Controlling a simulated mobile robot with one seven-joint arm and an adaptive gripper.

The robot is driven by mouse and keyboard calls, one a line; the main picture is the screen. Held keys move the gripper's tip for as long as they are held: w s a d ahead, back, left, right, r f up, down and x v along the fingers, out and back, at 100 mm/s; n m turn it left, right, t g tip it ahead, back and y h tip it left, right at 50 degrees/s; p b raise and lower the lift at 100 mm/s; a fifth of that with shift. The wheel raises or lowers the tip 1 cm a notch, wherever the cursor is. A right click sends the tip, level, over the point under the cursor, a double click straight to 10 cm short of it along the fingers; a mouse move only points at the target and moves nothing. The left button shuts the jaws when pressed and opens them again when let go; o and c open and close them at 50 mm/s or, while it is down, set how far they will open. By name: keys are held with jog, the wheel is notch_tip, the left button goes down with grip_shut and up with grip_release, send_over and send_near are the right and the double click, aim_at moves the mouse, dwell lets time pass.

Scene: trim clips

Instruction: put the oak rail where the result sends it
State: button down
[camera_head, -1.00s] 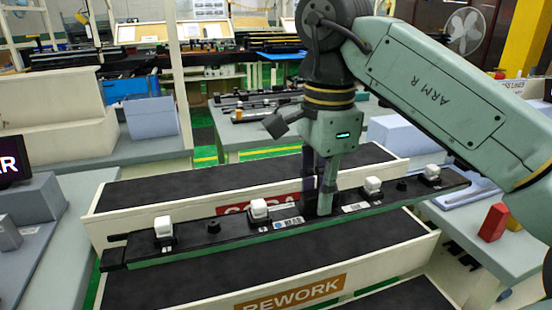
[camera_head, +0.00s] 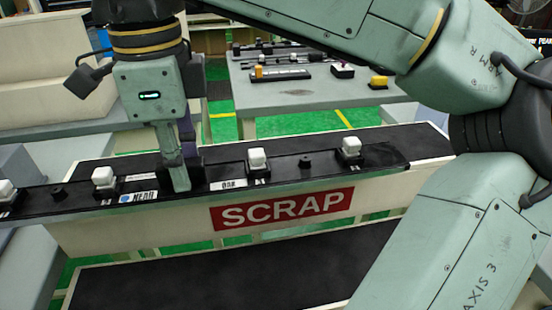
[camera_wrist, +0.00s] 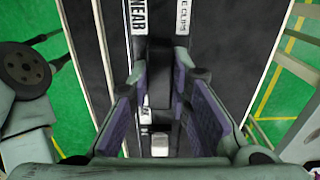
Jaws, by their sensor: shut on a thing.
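The oak rail (camera_head: 290,176) is a long black rail with several white clips (camera_head: 257,160) on its top and a label reading OAK. Its left end runs out of the head view. My gripper (camera_head: 179,184) points down and is shut on the rail between the labels. In the wrist view my gripper's fingers (camera_wrist: 165,85) stand on either side of the rail (camera_wrist: 160,25). The rail is level, above the dark bed of the cream unit marked SCRAP (camera_head: 283,207). I cannot tell if it touches that bed. The fingertips' contact is partly hidden.
Another dark bed (camera_head: 220,270) lies nearer than the SCRAP unit; its sign is not visible. Behind stands a grey table (camera_head: 310,95) with a black rail, yellow pieces and small parts. Green floor shows between. My arm covers the right side.

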jog(key=w+d+p, duration=0.1)
jog(key=w+d, duration=0.1)
jog(key=d, duration=0.1)
jog(key=w+d+p, duration=0.1)
jog(key=w+d, duration=0.2)
jog(key=d, duration=0.1)
jog(key=w+d+f+p, duration=0.1)
jog(key=w+d, duration=0.2)
jog(key=shift+w+d, duration=0.25)
jog(key=shift+d, duration=0.15)
jog(key=shift+w+d+f+p, duration=0.3)
jog(key=shift+d+p, duration=0.05)
jog(key=shift+d, duration=0.1)
jog(key=shift+w+d+f+p, duration=0.25)
jog(key=shift+d+f+p, duration=0.05)
jog(key=shift+d+p, duration=0.1)
notch_tip(320, 180, down, 2)
jog(key=shift+f, duration=0.2)
jog(key=shift+a+f, duration=0.1)
jog(key=shift+f, duration=0.1)
jog(key=shift+f, duration=0.2)
jog(key=c, duration=1.5)
grip_release()
